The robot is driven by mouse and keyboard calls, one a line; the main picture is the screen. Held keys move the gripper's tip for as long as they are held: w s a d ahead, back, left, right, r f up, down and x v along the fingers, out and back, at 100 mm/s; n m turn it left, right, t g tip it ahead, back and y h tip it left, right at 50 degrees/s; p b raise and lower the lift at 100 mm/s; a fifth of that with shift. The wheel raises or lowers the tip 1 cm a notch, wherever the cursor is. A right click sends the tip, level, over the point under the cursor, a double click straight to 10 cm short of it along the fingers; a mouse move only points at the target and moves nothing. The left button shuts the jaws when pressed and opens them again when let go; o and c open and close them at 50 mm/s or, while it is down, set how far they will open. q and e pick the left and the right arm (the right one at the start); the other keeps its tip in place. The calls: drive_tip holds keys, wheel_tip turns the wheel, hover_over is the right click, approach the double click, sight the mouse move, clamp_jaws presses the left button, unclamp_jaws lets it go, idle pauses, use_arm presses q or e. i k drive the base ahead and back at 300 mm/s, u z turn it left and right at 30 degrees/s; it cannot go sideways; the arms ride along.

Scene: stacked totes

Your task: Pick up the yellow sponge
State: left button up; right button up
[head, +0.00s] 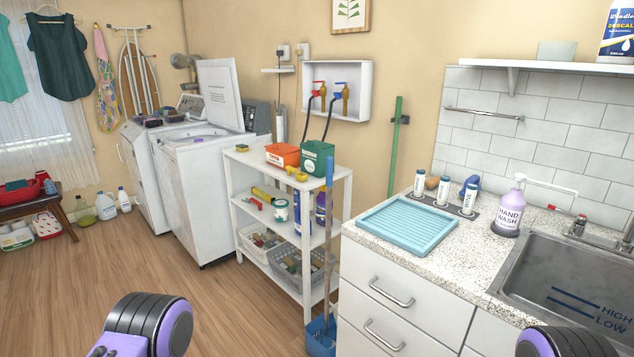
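No yellow sponge can be made out for certain. A small yellow item (297,174) lies on the top of the white shelf cart (240,160), in front of an orange tub and a green tub. A longer yellow item (263,194) lies on the cart's middle shelf. Both are too small to identify surely. Only black and purple parts of my own arms show at the bottom edge, at the left and the right. Neither gripper is in view.
A counter (455,240) with a blue tray (408,225), purple soap bottle (510,208) and metal sink (570,283) stands at right. A blue broom (327,240) leans by the cart. An open-lidded washer (195,190) stands behind.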

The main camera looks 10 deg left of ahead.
sight(240, 148)
drive_tip(key=u, duration=1.75)
drive_tip(key=i, duration=2.3)
drive_tip(key=z, duration=1.55)
